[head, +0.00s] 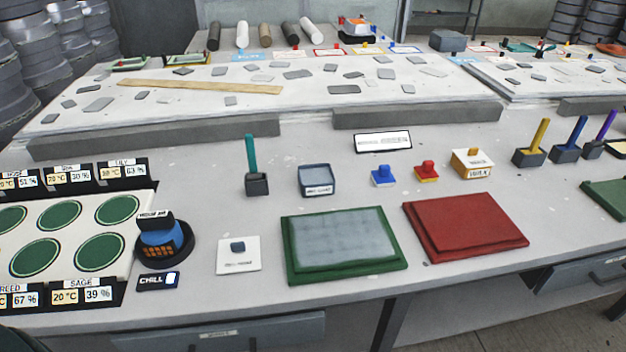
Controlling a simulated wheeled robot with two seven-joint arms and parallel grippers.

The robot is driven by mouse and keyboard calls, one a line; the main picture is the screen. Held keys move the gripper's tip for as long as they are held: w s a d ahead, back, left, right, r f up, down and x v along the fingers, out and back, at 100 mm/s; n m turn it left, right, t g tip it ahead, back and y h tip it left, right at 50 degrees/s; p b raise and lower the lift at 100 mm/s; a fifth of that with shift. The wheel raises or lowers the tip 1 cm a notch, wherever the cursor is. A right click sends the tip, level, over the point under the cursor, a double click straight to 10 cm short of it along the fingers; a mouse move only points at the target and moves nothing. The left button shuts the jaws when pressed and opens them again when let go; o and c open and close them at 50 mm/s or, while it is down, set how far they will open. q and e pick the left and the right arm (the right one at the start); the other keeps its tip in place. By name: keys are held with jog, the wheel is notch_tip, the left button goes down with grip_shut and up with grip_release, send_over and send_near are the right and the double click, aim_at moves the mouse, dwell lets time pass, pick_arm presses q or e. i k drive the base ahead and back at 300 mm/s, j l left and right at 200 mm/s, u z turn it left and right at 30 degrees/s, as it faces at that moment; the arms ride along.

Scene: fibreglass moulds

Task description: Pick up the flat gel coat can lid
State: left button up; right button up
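A flat white square plate with a small dark blue-grey knob (238,257) lies on the near part of the bench, left of the green-framed panel. It looks like the gel coat can lid, but the print on its front edge is too small to read surely. A grey-blue square can (317,181) with a white label stands farther back and to the right, apart from the plate. Its label is also hard to read. Neither of my grippers is in view.
A blue round device (163,243) and a CHILL sign (158,281) stand left of the plate. A green-framed panel (295,268) and red panel (465,232) lie right. A teal-handled tool stands in a dark holder (257,184). Bare bench surrounds the plate.

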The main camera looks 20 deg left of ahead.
aim_at(243, 254)
jog(key=u, duration=0.35)
jog(key=j+u, duration=0.15)
jog(key=u, duration=0.2)
jog(key=j+u, duration=0.1)
jog(key=u, duration=0.25)
